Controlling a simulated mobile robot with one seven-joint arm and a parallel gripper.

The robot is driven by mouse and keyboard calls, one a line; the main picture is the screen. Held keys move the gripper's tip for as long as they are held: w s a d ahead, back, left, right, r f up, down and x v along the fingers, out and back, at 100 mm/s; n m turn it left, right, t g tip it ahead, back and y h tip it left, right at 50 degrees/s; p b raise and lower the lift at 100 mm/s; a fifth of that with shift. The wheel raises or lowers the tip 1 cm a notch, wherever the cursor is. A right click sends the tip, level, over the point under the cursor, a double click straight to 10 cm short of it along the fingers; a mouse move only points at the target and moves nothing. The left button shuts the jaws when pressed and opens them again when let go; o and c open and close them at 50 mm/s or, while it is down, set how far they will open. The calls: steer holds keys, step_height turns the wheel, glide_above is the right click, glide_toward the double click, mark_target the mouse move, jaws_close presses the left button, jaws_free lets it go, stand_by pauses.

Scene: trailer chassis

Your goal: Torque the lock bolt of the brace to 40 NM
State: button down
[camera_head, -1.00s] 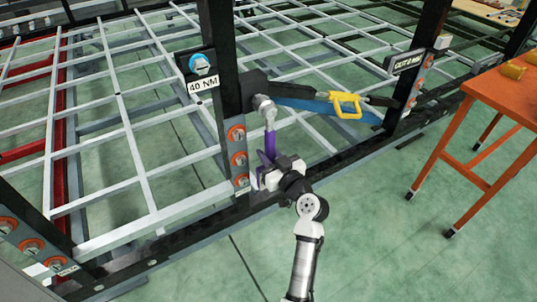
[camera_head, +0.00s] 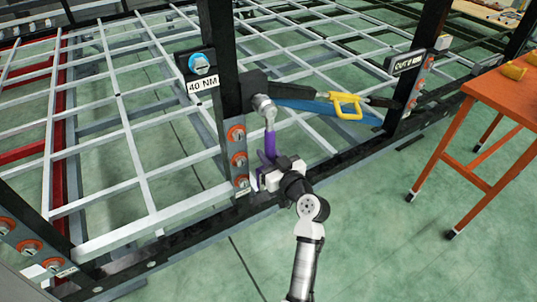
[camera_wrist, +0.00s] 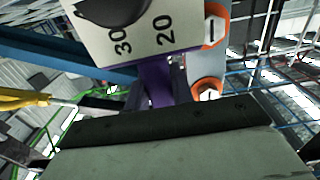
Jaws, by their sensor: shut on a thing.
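My gripper (camera_head: 267,168) is shut on the purple handle of a wrench (camera_head: 270,141), which stands roughly upright beside the black post. The wrench's grey head (camera_head: 263,106) is up at the dark plate at the left end of the blue brace (camera_head: 310,105). The head hides whatever bolt is there, so I cannot tell whether it is seated. In the wrist view, the purple handle (camera_wrist: 158,82) is between the jaws, and a pale dial plate (camera_wrist: 140,38) shows 30 and 20. A 40 NM label (camera_head: 202,84) sits under a blue round fitting (camera_head: 203,63) on the post.
Orange round fittings (camera_head: 238,159) line the post just left of my gripper. A yellow-handled tool (camera_head: 346,105) lies by the brace. An orange table (camera_head: 510,95) stands at the right. Grey chassis bars (camera_head: 125,140) fill the left. The green floor in front is clear.

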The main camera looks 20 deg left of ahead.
steer(key=shift+w+a+r, duration=0.1)
steer(key=shift+w+a, duration=0.35)
steer(key=shift+a, duration=0.15)
stand_by(0.7)
steer(key=c, duration=1.8)
jaws_free()
jaws_close()
